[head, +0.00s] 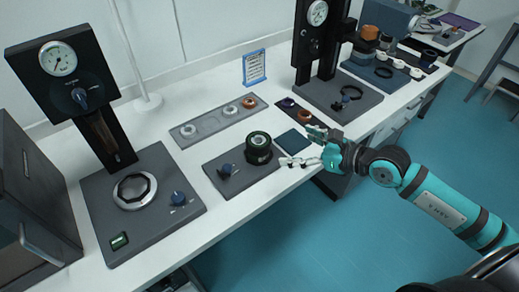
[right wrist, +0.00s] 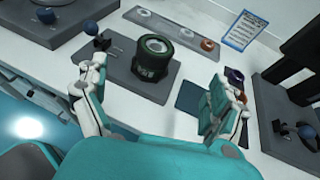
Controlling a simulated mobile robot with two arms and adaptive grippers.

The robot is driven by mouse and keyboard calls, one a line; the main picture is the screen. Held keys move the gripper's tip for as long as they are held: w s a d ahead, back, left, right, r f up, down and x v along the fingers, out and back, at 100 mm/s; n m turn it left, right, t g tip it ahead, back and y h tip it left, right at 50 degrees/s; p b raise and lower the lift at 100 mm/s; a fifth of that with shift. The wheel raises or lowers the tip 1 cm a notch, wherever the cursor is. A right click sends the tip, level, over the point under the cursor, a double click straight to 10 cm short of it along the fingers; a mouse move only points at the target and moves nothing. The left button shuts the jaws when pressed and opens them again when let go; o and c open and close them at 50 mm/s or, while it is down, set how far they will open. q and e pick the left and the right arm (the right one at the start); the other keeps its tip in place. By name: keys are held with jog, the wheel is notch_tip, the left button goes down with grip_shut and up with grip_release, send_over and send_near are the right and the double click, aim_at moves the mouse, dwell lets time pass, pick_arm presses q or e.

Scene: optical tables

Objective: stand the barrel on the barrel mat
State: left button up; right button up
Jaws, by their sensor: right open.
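The barrel (head: 258,148) is a short black cylinder with green bands and a glassy top. It stands upright on the right part of a dark grey plate with a blue knob. It also shows in the right wrist view (right wrist: 152,58), between and beyond the fingers. The barrel mat (head: 293,141) looks to be the small dark blue square just right of that plate; it is bare and partly hidden in the right wrist view (right wrist: 190,97). My right gripper (head: 296,146) is open and empty, its fingers spread over the mat's side, apart from the barrel. My left gripper is out of view.
A grey tray with several rings (head: 218,121) lies behind the barrel. A dark strip with rings (head: 291,106) lies behind the mat. Tall black gauge stands rise at left (head: 65,70) and back right (head: 318,40). A blue-framed card (head: 254,67) stands by the wall.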

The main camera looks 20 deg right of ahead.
aim_at(260, 140)
jog(key=p+x, duration=0.1)
jog(key=x, duration=0.6)
jog(key=shift+w+a, duration=0.2)
jog(key=shift+a, duration=0.1)
jog(key=shift+w+a+f, duration=0.1)
jog(key=shift+w+a, duration=0.05)
jog(key=shift+w, duration=0.05)
jog(key=shift+w+a+f+p, duration=0.1)
jog(key=shift+w+a+p, duration=0.35)
jog(key=shift+p, duration=0.15)
jog(key=p+x, duration=0.1)
jog(key=x, duration=0.2)
jog(key=shift+w+a+f, duration=0.15)
jog(key=shift+a, duration=0.1)
jog(key=shift+w+a+f, duration=0.1)
jog(key=shift+w+f, duration=0.1)
jog(key=shift+w, duration=0.05)
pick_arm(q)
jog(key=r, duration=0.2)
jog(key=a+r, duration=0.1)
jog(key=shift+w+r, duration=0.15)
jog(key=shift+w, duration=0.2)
pick_arm(e)
jog(key=shift+s, duration=0.1)
jog(key=shift+c, duration=0.4)
